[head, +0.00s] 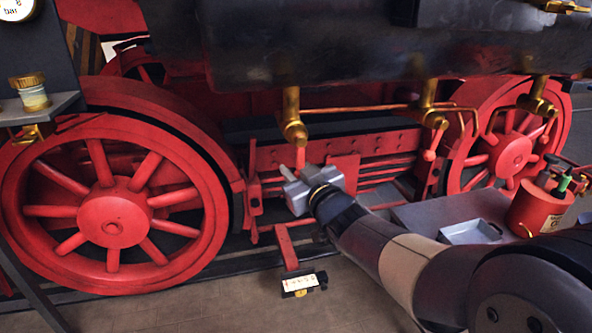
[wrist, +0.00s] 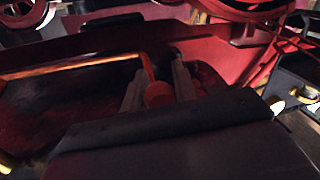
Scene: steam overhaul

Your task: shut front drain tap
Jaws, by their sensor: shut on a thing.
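Three brass drain taps hang under the dark boiler in the head view. The leftmost tap (head: 292,128) has a red lever handle (head: 300,157) pointing down. My gripper (head: 293,173) is at the lower end of this handle and shut on it. In the wrist view the red knob of the handle (wrist: 158,95) sits between the two grey fingers (wrist: 155,88). The right tap (head: 538,97) stands near the right wheel. No label shows which tap is the front one.
Large red spoked wheels stand left (head: 112,213) and right (head: 513,152). A red frame (head: 345,165) lies behind my gripper. A grey tray (head: 470,232) and a red container (head: 537,210) are at the right. A small labelled block (head: 303,284) is on the floor.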

